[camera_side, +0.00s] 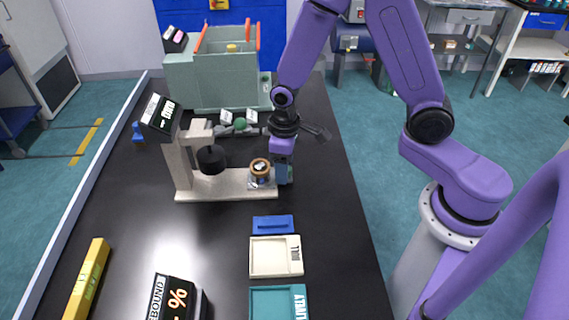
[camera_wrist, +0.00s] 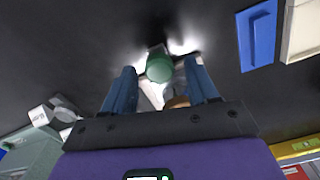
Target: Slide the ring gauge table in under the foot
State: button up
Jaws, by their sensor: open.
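The ring gauge table (camera_side: 262,183), with a brown and white round part on top, sits at the right end of the beige stand base (camera_side: 215,190). The black round foot (camera_side: 211,160) hangs from the stand's arm to its left, with the table beside it, not under it. My gripper (camera_side: 284,178) is down at the table's right side. In the wrist view my gripper (camera_wrist: 160,68) has its two blue fingers apart, with a green knob (camera_wrist: 160,67) between them. Part of a brown round piece shows below the knob; contact with the fingers cannot be told.
A blue block (camera_side: 273,224), a cream tray (camera_side: 275,257) and a teal tray (camera_side: 275,303) lie in front. A yellow bar (camera_side: 88,280) and a black display (camera_side: 176,298) stand at front left. A green machine (camera_side: 222,75) is behind.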

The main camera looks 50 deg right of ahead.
aim_at(252, 165)
grip_shut()
jog(key=shift+w+a, duration=2.75)
jog(key=shift+w, duration=0.05)
grip_release()
notch_tip(252, 165, up, 18)
jog(key=shift+f, duration=0.25)
jog(key=shift+s, duration=0.1)
